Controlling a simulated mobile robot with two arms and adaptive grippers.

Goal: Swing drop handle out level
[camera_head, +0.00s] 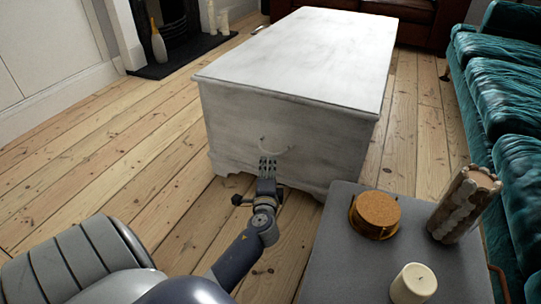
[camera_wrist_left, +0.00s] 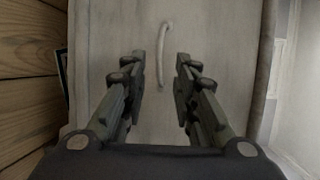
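A white, worn wooden chest (camera_head: 300,55) stands on the floorboards. A pale curved drop handle (camera_head: 284,149) is on its near end panel, partly covered by my left gripper (camera_head: 267,163). In the left wrist view the handle (camera_wrist_left: 162,50) is a thin pale bow against the chest panel (camera_wrist_left: 215,35). My left gripper (camera_wrist_left: 159,60) is open there, with one finger on each side of the handle's line and a gap on both sides. I cannot tell how far the fingertips are from the panel. My right gripper is not in view.
A grey-topped table (camera_head: 340,255) at the front right holds a cork-topped round item (camera_head: 376,212), a candle (camera_head: 414,284) and a bark-like pillar (camera_head: 463,205). A green sofa (camera_head: 505,100) stands at the right. Floorboards left of the chest are clear.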

